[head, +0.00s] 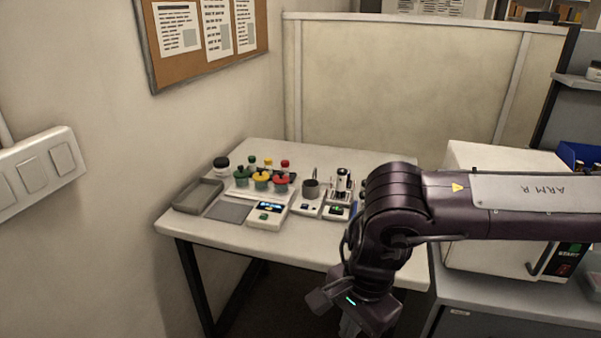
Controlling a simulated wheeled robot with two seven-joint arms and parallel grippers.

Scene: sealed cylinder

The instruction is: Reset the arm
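My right arm reaches in from the right across the front of the scene, with its wrist bent down. My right gripper (350,328) points down at the bottom edge of the head view, in front of the table's near edge. Its fingertips are cut off by the frame, so I cannot tell whether it is open or holds anything. My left arm and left gripper are not in view.
A white table (320,250) bears a grey tray (198,195), several coloured-lid containers (262,180), a scale (268,215) and a dark cup (311,188). A white box-shaped device (480,160) stands on a grey cabinet (500,303) at right, partly behind my arm.

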